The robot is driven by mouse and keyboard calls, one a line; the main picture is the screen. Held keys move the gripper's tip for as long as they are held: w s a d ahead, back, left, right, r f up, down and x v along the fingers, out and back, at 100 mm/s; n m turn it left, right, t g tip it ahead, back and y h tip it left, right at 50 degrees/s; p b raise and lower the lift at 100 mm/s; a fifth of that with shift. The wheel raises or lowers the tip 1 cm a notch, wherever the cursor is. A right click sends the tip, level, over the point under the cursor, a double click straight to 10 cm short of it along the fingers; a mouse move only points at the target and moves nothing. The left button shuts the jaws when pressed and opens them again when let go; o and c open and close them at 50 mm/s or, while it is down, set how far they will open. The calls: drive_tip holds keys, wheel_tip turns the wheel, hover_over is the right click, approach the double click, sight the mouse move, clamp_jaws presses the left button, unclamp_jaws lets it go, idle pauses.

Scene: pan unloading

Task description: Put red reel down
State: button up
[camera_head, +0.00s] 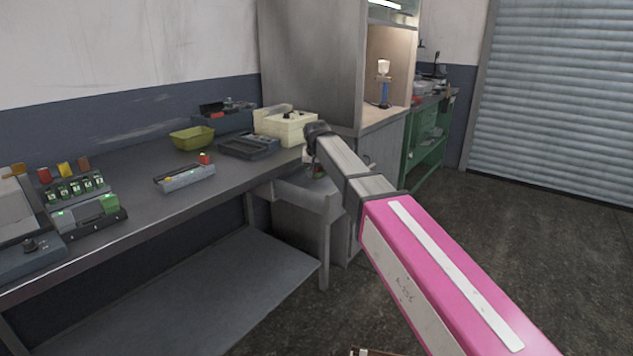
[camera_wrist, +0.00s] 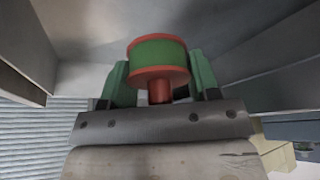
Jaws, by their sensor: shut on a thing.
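The red reel (camera_wrist: 158,50) has red flanges and a green winding around its middle. In the wrist view it sits between the two green fingers of my gripper (camera_wrist: 160,72), which is shut on it. In the head view my arm reaches to the right end of the grey workbench (camera_head: 150,205). The gripper there is mostly hidden behind the arm's dark wrist, above a grey surface (camera_head: 295,188) beside the bench. A small bit of red shows under the wrist. I cannot tell whether the reel touches anything below.
The bench holds a yellow-green bowl (camera_head: 192,138), a dark tray (camera_head: 248,145), a cream box (camera_head: 287,127), a grey device (camera_head: 185,178) and several small coloured pieces at the left. A tall grey cabinet (camera_head: 312,65) stands behind my wrist. Open floor lies at the right.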

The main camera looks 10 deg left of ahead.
sight(316, 180)
wheel_tip(316, 180, down, 4)
drive_tip(key=shift+f, duration=0.1)
idle(0.4)
drive_tip(key=o, duration=0.9)
drive_tip(key=shift+o, duration=0.2)
drive_tip(key=v, duration=1.2)
drive_tip(key=shift+s, duration=0.1)
